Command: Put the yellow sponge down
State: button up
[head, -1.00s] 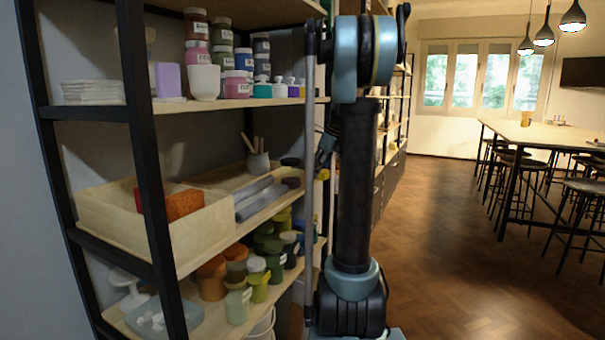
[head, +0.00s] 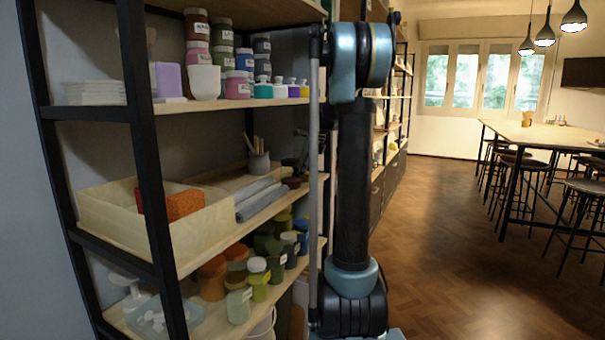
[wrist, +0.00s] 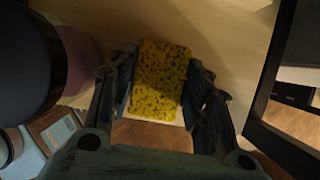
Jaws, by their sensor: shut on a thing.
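The yellow sponge (wrist: 158,75), with dark speckles, sits between the two fingers of my gripper (wrist: 160,66) in the wrist view. The fingers press on its left and right sides. A pale wooden shelf board (wrist: 225,42) lies behind and around the sponge; I cannot tell whether the sponge touches it. In the head view my arm hides most of the gripper, and I cannot make out the sponge there.
In the wrist view a large dark rounded thing (wrist: 25,62) and a pinkish one (wrist: 80,58) stand close on the left. A black shelf post (wrist: 262,95) is on the right. In the head view, rolled grey cloths (head: 258,199) and a wooden box (head: 205,232) occupy the middle shelf.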

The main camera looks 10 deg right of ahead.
aim_at(310, 173)
jog(key=o, duration=1)
jog(key=shift+v, duration=3.8)
